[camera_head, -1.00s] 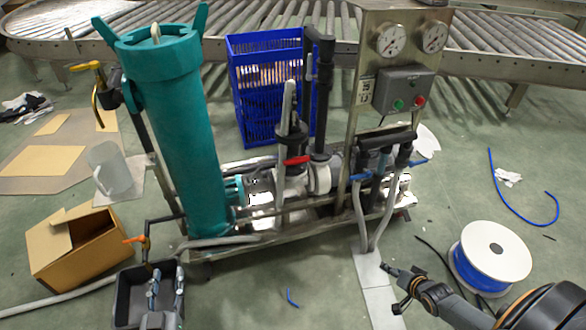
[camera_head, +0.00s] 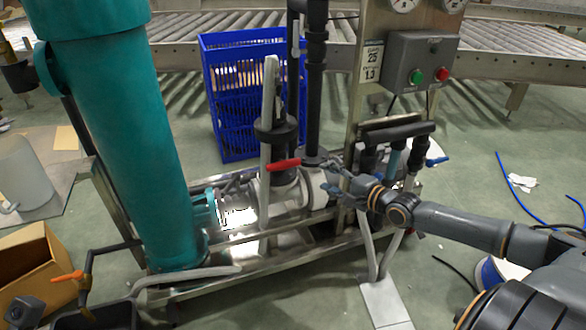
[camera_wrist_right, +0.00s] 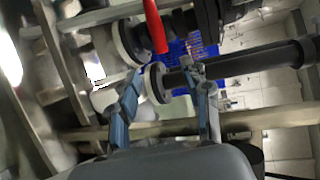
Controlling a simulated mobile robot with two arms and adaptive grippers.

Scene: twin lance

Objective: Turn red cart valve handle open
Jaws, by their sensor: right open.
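The red valve handle (camera_head: 284,165) sits on the white pipe fitting low on the cart, just left of a black vertical pipe. It lies roughly level in the head view. In the right wrist view the red handle (camera_wrist_right: 155,25) shows at the top, beyond the fingertips. My right gripper (camera_head: 333,184) reaches in from the right, just right of the handle and apart from it. Its blue-grey fingers (camera_wrist_right: 163,84) are spread, with pipe fittings behind the gap and nothing gripped. My left gripper's fingers do not show.
A teal filter column (camera_head: 125,150) stands left of the valve. The black vertical pipe (camera_head: 316,80) and the panel post (camera_head: 368,75) rise close to my right gripper. A blue-handled valve (camera_head: 437,161) is at the right. A blue crate (camera_head: 225,100) stands behind.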

